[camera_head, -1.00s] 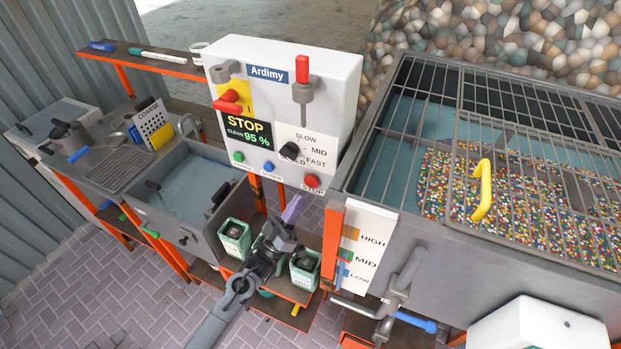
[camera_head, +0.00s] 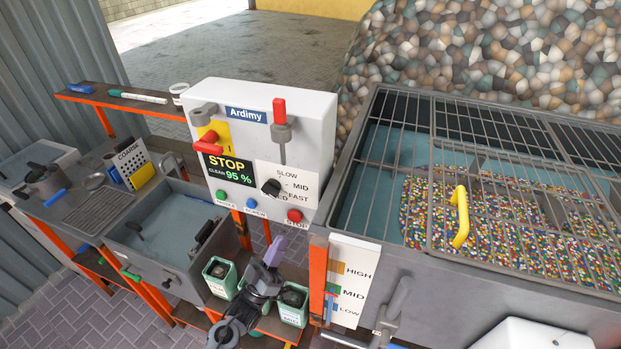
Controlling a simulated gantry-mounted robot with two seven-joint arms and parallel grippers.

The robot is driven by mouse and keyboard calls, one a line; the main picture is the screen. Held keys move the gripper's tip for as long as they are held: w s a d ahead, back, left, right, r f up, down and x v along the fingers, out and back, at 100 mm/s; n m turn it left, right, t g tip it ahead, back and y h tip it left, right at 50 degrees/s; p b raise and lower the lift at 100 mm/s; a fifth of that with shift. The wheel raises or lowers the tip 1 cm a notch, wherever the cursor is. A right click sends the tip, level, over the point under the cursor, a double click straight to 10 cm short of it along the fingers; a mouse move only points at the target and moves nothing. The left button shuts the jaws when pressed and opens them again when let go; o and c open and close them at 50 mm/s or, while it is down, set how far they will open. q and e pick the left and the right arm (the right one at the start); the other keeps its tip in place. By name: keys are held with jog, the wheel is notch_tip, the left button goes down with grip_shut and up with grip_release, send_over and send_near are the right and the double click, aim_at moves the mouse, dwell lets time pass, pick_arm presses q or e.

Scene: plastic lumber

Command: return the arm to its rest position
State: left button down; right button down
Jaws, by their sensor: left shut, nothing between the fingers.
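My left gripper (camera_head: 274,250) is in the lower middle of the head view, with its arm coming up from the bottom edge. Its purple-grey fingers are shut and nothing shows between them. It is over the gap between two green containers, the left one (camera_head: 220,278) and the right one (camera_head: 292,303), and in front of the white control box (camera_head: 318,130). It appears clear of the box's front; contact with the containers cannot be told. My right gripper is out of view.
The control box carries a red-handled lever (camera_head: 280,125), a black knob (camera_head: 271,187) and several buttons. At right is a grey tank (camera_head: 450,275) with a grid lid, a yellow handle (camera_head: 460,216) and coloured pellets. A grey basin (camera_head: 150,262) stands at left. Brick paving (camera_head: 95,318) shows at lower left.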

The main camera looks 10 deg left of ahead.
pick_arm(q)
jog(key=s+f+n+g+y, duration=0.1)
jog(key=s+f+g+y, duration=0.4)
jog(key=s, duration=0.4)
jog(key=s+f+n+g+y, duration=0.1)
jog(key=s+f+g+y, duration=0.2)
jog(key=s+f+g, duration=0.4)
jog(key=s+a+m+g+y, duration=0.3)
jog(key=s+g, duration=0.6)
jog(key=s, duration=0.6)
notch_tip(320, 180, up, 24)
jog(key=p, duration=2.4)
jog(key=shift+a+p, duration=0.2)
jog(key=shift+p, duration=0.1)
jog(key=shift+w, duration=0.1)
